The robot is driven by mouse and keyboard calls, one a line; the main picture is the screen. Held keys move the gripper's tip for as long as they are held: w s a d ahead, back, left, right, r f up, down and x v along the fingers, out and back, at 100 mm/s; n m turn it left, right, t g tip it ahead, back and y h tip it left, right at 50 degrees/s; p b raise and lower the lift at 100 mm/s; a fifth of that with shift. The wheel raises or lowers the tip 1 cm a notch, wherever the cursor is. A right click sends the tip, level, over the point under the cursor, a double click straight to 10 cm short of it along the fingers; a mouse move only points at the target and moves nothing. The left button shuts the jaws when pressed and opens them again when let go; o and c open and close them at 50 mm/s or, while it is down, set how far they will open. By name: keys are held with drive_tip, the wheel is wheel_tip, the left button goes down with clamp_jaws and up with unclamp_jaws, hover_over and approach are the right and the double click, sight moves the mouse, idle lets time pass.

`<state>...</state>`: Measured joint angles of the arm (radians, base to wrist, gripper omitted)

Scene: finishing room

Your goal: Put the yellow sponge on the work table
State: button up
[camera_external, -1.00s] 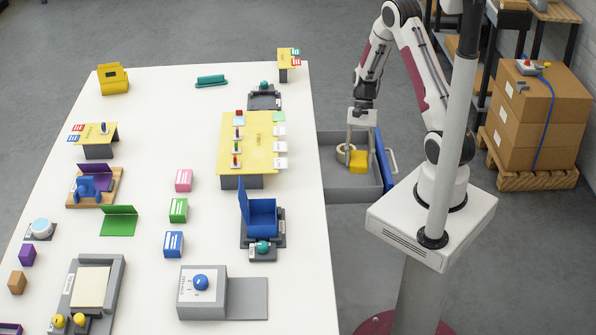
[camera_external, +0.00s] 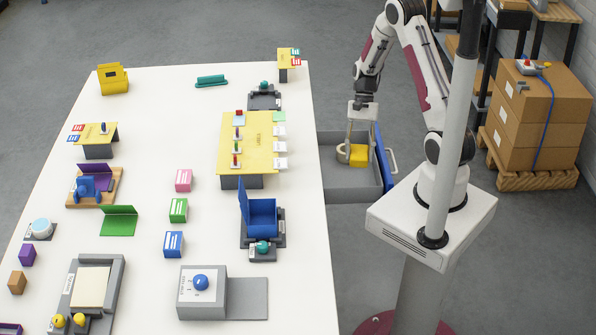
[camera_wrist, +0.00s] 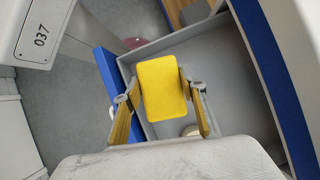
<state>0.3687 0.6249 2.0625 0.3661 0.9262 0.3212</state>
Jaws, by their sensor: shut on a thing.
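The yellow sponge (camera_external: 358,156) is in my gripper (camera_external: 358,143), low over the open grey drawer (camera_external: 350,190) with the blue front at the right side of the table. In the wrist view the sponge (camera_wrist: 162,88) sits between the two fingers of my gripper (camera_wrist: 160,90), with the drawer's grey floor and walls around it. My gripper is shut on the sponge. I cannot tell whether the sponge clears the drawer floor. The white work table (camera_external: 150,140) is left of the drawer.
A tape roll (camera_external: 342,153) lies in the drawer beside the sponge. The yellow-topped stand (camera_external: 228,152) and the blue box (camera_external: 262,218) are near the table's right edge.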

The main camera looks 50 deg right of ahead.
drive_tip(key=shift+f, duration=0.15)
idle(0.3)
hover_over(357, 184)
drive_tip(key=shift+f, duration=2.4)
drive_tip(key=shift+f, duration=0.1)
drive_tip(key=shift+f, duration=2.2)
drive_tip(key=shift+f, duration=0.15)
drive_tip(key=o, duration=0.8)
